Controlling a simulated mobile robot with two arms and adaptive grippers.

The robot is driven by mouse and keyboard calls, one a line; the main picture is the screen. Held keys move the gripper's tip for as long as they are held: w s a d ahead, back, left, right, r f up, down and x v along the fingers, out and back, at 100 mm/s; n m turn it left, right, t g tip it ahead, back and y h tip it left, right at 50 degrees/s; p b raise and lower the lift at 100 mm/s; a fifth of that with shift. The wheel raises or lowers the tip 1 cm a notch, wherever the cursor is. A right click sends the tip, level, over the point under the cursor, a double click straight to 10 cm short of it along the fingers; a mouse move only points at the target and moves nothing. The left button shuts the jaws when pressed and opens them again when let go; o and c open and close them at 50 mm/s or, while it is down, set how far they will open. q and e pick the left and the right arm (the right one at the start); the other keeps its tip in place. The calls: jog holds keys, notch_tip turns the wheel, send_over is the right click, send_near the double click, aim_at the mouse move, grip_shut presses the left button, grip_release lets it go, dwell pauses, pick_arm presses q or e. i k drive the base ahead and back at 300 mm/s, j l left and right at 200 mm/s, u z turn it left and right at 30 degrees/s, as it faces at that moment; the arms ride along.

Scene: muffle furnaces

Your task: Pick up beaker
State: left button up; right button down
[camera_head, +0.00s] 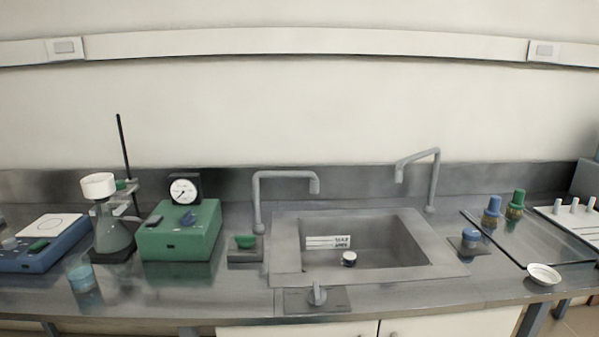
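A small cup-like vessel with a light blue top (80,275) stands near the front edge of the bench at the left. It looks like a small beaker, but it is too small to be sure. A conical flask (113,236) with a wide white funnel top (98,184) stands behind it to the right, beside a dark upright rod. Neither of my grippers shows in the head view.
A green box with a dial gauge (182,235) and a blue device (42,245) flank the flask. A steel sink (350,240) with two grey taps fills the middle. At the right are blue- and green-capped bottles (514,205), a glass-like plate and a white dish (543,274).

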aim_at(77, 268)
jog(key=u, duration=1.3)
jog(key=i+j+z, duration=0.1)
jog(key=z, duration=0.6)
jog(key=i+j+z, duration=0.15)
jog(key=j+z, duration=0.3)
jog(key=j, duration=0.25)
jog(key=j+z, duration=0.4)
jog(key=j, duration=0.35)
